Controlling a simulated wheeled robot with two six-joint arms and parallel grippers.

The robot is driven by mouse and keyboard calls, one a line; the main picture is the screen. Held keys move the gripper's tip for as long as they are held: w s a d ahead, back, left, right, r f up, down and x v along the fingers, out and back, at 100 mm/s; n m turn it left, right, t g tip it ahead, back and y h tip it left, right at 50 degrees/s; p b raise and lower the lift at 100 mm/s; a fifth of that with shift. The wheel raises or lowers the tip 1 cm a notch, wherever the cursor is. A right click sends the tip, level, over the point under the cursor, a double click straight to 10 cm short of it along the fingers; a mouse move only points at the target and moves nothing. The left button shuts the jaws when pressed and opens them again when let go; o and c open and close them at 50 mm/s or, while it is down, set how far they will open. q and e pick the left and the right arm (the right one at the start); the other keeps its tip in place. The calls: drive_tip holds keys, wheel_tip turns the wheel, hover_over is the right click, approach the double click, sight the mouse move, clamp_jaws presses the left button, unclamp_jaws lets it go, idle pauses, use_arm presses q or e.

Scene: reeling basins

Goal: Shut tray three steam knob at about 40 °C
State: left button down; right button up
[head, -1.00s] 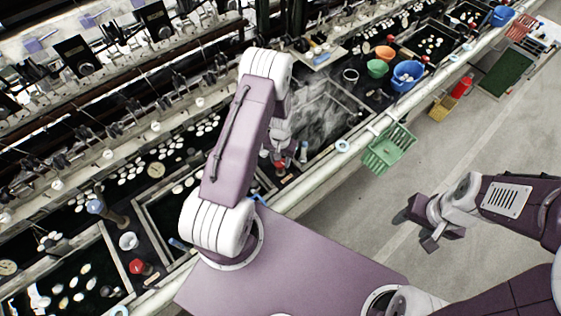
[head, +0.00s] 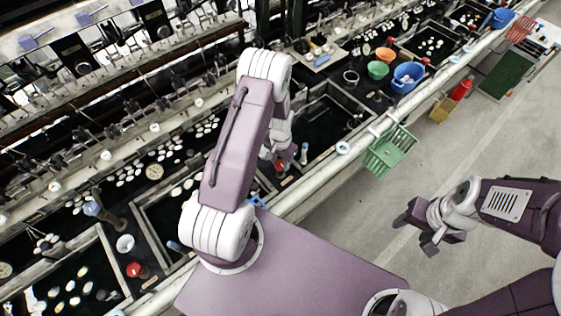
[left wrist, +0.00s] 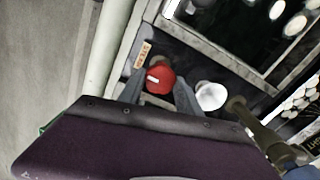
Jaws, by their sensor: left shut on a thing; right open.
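The red steam knob (left wrist: 160,78) with a white pointer line sits beside a small orange label (left wrist: 142,54) in the left wrist view. My left gripper (left wrist: 159,92) is shut on it, one finger on each side. In the head view the knob (head: 281,167) is mostly hidden by my left arm and gripper (head: 275,162). The dark basin (head: 345,103) just beyond shows no steam. No temperature reading is legible. My right gripper (head: 417,231) is open and empty above the floor.
A white cup (left wrist: 210,96) stands close to the knob. A green basket (head: 390,151) hangs on the pale front rail (head: 320,172). Another red knob (head: 134,269) is at the lower left. Blue bucket (head: 407,76) and bowls are farther off.

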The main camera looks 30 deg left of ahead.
sight(280, 163)
use_arm(q)
drive_tip(key=c, duration=0.8)
unclamp_jaws()
drive_tip(key=shift+c, duration=0.2)
wheel_tip(280, 163, up, 9)
drive_tip(key=b, duration=0.2)
